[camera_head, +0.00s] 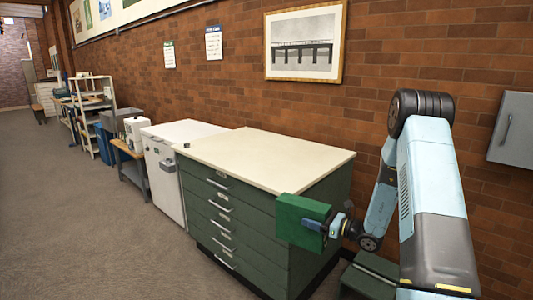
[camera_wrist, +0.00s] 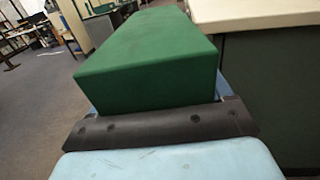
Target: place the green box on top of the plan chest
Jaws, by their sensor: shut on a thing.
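The green box (camera_head: 302,219) is held in my gripper (camera_head: 322,226) in front of the right front corner of the plan chest. My gripper is shut on the box; the fingertips are mostly hidden in the wrist view.
A white cabinet (camera_head: 172,165) stands against the chest's left side. A small table (camera_head: 130,165) with a white device is beyond it. A dark green object (camera_head: 370,275) sits low beside my arm. A grey wall box (camera_head: 514,130) hangs at right. The floor (camera_head: 80,230) at left is clear.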

